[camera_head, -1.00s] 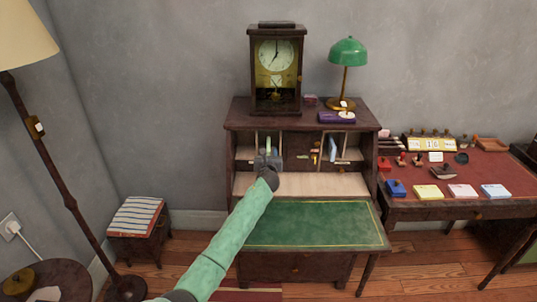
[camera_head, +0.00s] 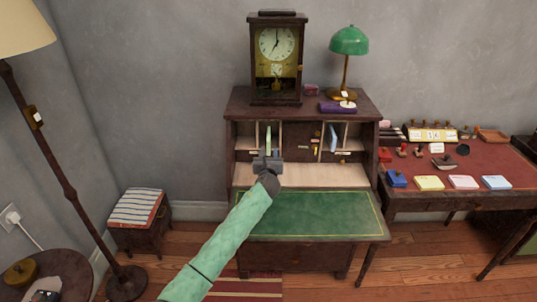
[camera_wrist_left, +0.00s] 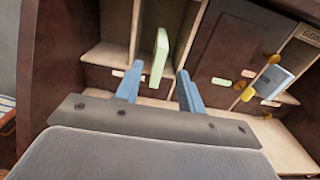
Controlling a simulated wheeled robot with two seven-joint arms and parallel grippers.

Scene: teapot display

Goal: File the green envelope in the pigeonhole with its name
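The green envelope (camera_head: 268,137) stands on edge in an upper left pigeonhole of the desk hutch, its near end toward me. In the left wrist view the green envelope (camera_wrist_left: 158,55) shows between and beyond the fingertips, slightly tilted. My left gripper (camera_head: 268,155) is just in front of that pigeonhole. In the left wrist view its two blue fingers (camera_wrist_left: 159,72) are spread apart, with a gap to the envelope on both sides. Small coloured labels (camera_wrist_left: 221,82) sit along the ledge below the slots; their writing is too small to read. My right gripper is not in view.
A pale blue envelope (camera_head: 332,138) stands in a slot to the right. Thin dividers and brass knobs (camera_wrist_left: 248,93) are near the gripper. The green writing surface (camera_head: 320,215) below is clear. A clock (camera_head: 276,60) and a green lamp (camera_head: 348,42) stand on top.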

